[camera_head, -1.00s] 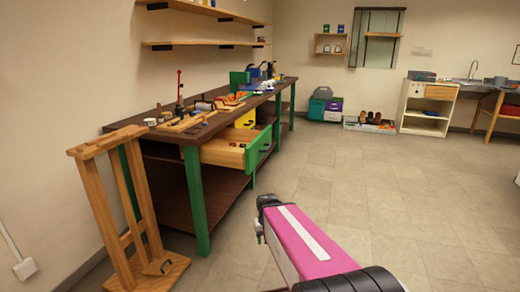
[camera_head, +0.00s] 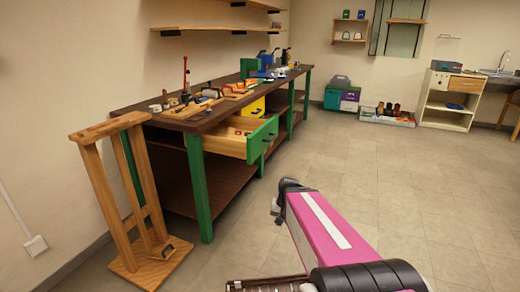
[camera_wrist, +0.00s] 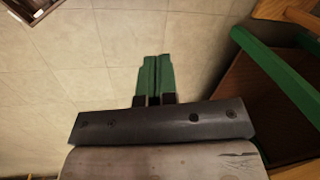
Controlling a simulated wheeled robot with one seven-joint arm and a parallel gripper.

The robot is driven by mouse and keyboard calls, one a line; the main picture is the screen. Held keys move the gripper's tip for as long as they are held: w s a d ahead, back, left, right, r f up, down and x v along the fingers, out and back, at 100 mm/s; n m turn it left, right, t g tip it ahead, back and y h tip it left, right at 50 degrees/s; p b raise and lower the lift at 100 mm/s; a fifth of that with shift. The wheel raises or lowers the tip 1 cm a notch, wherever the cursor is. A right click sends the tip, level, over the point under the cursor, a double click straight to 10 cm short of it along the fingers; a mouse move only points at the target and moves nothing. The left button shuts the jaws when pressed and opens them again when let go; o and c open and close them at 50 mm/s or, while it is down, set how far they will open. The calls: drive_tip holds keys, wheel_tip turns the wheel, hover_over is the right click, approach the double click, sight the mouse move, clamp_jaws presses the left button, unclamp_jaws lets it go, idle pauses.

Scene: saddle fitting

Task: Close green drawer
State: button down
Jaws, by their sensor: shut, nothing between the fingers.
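The green drawer (camera_head: 262,139) stands pulled out of the workbench (camera_head: 172,118) in the head view. Its front is green, its sides are pale wood, and small items lie inside. My gripper (camera_wrist: 155,77) shows in the wrist view as two green fingers lying together over the pale floor, with nothing between them. It touches nothing that I can see there. In the head view my pink arm is to the right of the bench, apart from the drawer, and I cannot make out the fingers. The drawer cannot be made out in the wrist view.
A wooden stand (camera_head: 97,188) is at the bench's near end. A green bench leg (camera_head: 199,190) and a brown lower shelf (camera_head: 228,178) are below the drawer. Tools cover the bench top. Cabinets (camera_head: 452,99) stand far off. The tiled floor (camera_head: 400,170) to the right is clear.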

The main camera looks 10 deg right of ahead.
drive_tip(key=w+a+r+m+t+y, duration=0.1)
drive_tip(key=w+a+r+m+y, duration=0.1)
drive_tip(key=w+m+y, duration=0.5)
drive_tip(key=m+t+y, duration=0.7)
drive_tip(key=m+t, duration=0.1)
drive_tip(key=m, duration=0.6)
approach(252, 151)
drive_tip(key=x, duration=0.7)
drive_tip(key=shift+w+a+f, duration=0.15)
drive_tip(key=shift+w+f, duration=0.05)
drive_tip(key=shift+w, duration=0.15)
drive_tip(key=shift+a, duration=0.1)
